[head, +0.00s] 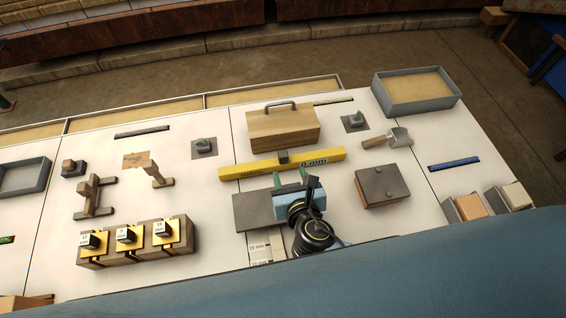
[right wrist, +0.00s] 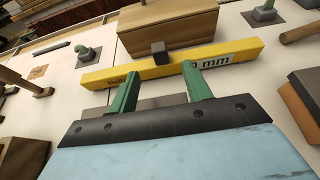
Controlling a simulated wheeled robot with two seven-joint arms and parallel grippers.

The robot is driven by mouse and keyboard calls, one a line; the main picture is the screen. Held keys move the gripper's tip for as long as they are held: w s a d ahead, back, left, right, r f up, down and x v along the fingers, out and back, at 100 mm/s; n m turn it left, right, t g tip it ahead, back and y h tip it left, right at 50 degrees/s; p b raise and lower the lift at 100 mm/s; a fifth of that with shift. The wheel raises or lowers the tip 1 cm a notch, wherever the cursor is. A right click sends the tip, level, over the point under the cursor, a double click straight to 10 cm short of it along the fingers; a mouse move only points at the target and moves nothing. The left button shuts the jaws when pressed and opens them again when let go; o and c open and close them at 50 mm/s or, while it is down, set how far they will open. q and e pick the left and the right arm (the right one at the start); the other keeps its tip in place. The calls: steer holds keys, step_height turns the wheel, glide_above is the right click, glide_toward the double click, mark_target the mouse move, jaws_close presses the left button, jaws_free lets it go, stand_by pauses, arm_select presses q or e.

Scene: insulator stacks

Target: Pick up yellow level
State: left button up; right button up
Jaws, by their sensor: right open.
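The yellow level (head: 258,167) lies on the white tabletop in the head view, a long bar with black print and a small dark block (head: 283,157) on its middle. It runs across the right wrist view (right wrist: 150,72), with the block on top. My right gripper (head: 290,177) is on the near side of the level, its two green fingers apart and pointing at it. In the right wrist view, the fingertips (right wrist: 160,72) overlap the level's near face, with nothing gripped between them. I cannot tell whether they touch it. My left gripper is not in view.
A wooden box with a handle (head: 283,128) stands just behind the level. A grey plate (head: 255,211) lies beside my right gripper. A trowel (head: 390,139) and a brown box (head: 381,187) are to the right. Wooden stands (head: 95,197) are to the left.

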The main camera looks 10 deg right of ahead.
mark_target(284, 161)
steer(key=shift+x, duration=1.15)
steer(key=x, duration=0.2)
steer(key=b+x, duration=0.1)
steer(key=x, duration=0.1)
steer(key=shift+w+f+b, duration=0.2)
steer(key=shift+f+b, duration=0.1)
steer(key=shift+f, duration=0.15)
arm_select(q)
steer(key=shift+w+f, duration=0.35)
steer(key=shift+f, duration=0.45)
arm_select(e)
jaws_close()
